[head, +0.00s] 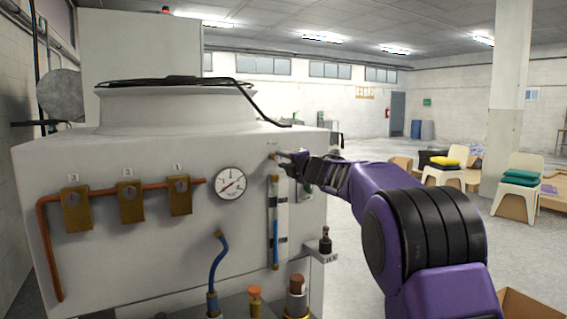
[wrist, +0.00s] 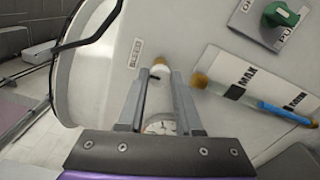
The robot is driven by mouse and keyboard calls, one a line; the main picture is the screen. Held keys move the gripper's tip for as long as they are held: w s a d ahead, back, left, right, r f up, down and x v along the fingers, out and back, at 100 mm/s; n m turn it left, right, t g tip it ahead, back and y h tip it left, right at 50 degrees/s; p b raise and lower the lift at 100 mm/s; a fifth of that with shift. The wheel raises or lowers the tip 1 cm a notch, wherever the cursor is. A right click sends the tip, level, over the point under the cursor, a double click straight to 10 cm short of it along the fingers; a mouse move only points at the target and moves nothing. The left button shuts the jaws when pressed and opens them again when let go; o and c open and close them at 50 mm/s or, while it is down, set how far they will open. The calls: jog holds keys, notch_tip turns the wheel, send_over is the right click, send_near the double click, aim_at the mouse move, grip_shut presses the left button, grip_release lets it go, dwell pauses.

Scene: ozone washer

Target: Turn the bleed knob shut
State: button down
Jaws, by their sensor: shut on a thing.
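The bleed knob (wrist: 160,67) is a small, round, tan-and-white knob on the pale machine panel, beside a label (wrist: 135,53) reading BLEED. My gripper (wrist: 160,75) has a finger on either side of it and is shut on it. In the head view my gripper (head: 284,155) reaches in from the right to the upper right of the machine front. The knob is small there and mostly hidden by the fingers. I cannot tell how far the knob is turned.
Just right of the knob in the wrist view is a MAX/MIN sight tube (wrist: 282,112) with blue inside. A green knob (wrist: 281,14) is beyond it. A round gauge (head: 230,184) and brass valves (head: 130,202) are left on the panel. A black cable (head: 262,112) hangs above.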

dwell(0.3)
jog(key=c, duration=0.6)
grip_release()
jog(key=v, duration=1.7)
jog(key=shift+s+d, duration=0.2)
